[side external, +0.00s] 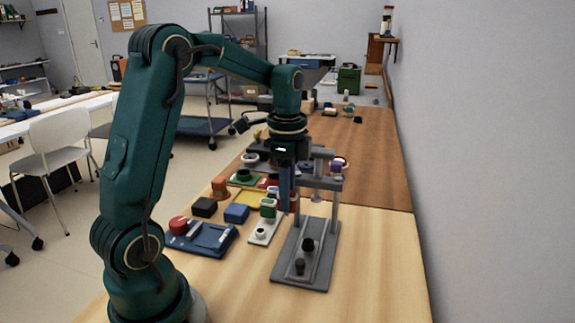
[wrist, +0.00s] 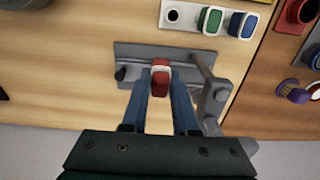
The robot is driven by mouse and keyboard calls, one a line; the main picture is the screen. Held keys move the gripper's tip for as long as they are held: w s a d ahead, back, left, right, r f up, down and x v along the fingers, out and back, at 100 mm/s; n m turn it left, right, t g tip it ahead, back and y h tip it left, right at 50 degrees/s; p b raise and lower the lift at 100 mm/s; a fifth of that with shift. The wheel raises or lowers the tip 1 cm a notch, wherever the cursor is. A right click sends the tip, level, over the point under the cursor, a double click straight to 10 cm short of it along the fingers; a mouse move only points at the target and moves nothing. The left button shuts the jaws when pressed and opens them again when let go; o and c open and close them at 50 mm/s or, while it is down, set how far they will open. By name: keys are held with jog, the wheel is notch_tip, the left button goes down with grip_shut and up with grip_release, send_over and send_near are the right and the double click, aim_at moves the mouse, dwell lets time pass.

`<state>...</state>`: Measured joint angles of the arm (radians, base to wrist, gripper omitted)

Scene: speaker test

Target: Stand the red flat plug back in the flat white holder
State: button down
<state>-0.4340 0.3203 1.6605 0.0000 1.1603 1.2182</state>
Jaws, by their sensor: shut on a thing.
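The red flat plug (wrist: 160,66) has a white band and sits between the tips of my blue gripper fingers (wrist: 161,84). My gripper (side external: 289,205) is shut on it; in the side view only a sliver of red shows by the fingers. The flat white holder (wrist: 190,27) is at the top of the wrist view, apart from the plug. It has a dark round opening at its left end, then a green plug (wrist: 210,19) and a blue plug (wrist: 236,23). In the side view the holder (side external: 258,242) lies on the table left of the grey stand.
The grey stand (side external: 311,262), with a base plate, post and arm, is beneath and beside my gripper. A blue tray (side external: 203,243), a black block (side external: 204,207) and a blue block (side external: 236,213) lie left of the holder. Bare wood is free right of the stand.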

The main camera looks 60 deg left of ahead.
jog(key=s+a+r, duration=0.4)
jog(key=a, duration=0.1)
jog(key=shift+w+a+f, duration=0.1)
jog(key=shift+a+f, duration=0.05)
jog(key=shift+f, duration=1.5)
jog(key=shift+w+a+f, duration=0.1)
jog(key=shift+f, duration=1.55)
jog(key=shift+w+a+f, duration=0.1)
jog(key=shift+a+f, duration=0.05)
jog(key=shift+f, duration=1.5)
jog(key=shift+s+f, duration=0.1)
jog(key=shift+f, duration=0.9)
jog(key=c, duration=0.6)
grip_release()
jog(key=shift+r, duration=0.1)
notch_tip(320, 180, up, 7)
jog(key=shift+r, duration=0.2)
